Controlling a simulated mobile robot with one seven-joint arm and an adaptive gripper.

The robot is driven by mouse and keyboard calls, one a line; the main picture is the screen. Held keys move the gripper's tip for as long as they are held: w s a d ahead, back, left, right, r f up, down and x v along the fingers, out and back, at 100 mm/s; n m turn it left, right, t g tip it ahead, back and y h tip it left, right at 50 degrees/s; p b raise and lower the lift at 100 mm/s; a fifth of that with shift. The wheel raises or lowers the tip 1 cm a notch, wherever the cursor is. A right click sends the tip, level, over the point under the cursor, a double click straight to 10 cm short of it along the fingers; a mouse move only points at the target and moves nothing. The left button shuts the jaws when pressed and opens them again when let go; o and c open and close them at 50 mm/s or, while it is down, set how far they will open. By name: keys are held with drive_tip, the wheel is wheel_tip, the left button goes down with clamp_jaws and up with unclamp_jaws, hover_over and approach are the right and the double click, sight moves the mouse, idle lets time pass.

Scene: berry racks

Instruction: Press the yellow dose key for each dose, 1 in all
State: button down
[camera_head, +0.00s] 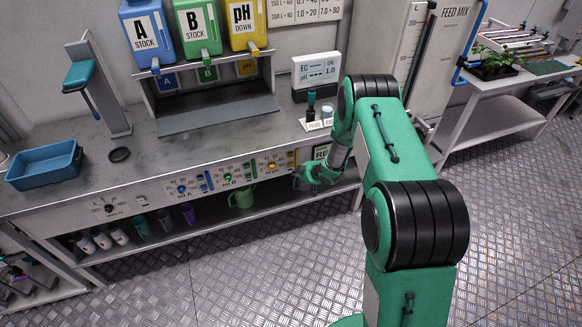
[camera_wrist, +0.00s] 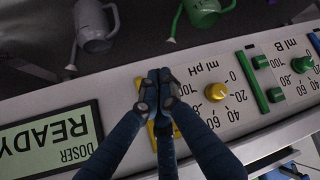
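The yellow dose key (camera_wrist: 152,132) is on the sloped panel in the wrist view, mostly hidden behind my gripper (camera_wrist: 160,78). My gripper's fingertips are together with nothing seen between them, over the key; I cannot tell whether they touch it. In the head view my gripper (camera_head: 314,182) is in front of the bench's right part. The yellow pH knob (camera_wrist: 216,91) is to the right of the key, with an mL scale around it. The doser display (camera_wrist: 50,140) reads READY, upside down in the wrist view.
A green key (camera_wrist: 258,84) and green knob (camera_wrist: 276,95) are further right on the panel. A grey watering can (camera_wrist: 94,28) and a green one (camera_wrist: 204,12) are on the shelf below. The EC/pH meter (camera_head: 316,72) and a small beaker stand on the bench top.

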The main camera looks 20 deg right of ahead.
drive_tip(key=shift+w, duration=0.85)
drive_tip(key=shift+w, duration=0.2)
idle(0.9)
drive_tip(key=shift+w, duration=0.25)
drive_tip(key=shift+w, duration=0.45)
idle(1.0)
drive_tip(key=shift+s, duration=0.15)
drive_tip(key=shift+s+p, duration=0.3)
drive_tip(key=shift+s, duration=0.45)
drive_tip(key=shift+s, duration=2.5)
drive_tip(key=shift+r, duration=0.15)
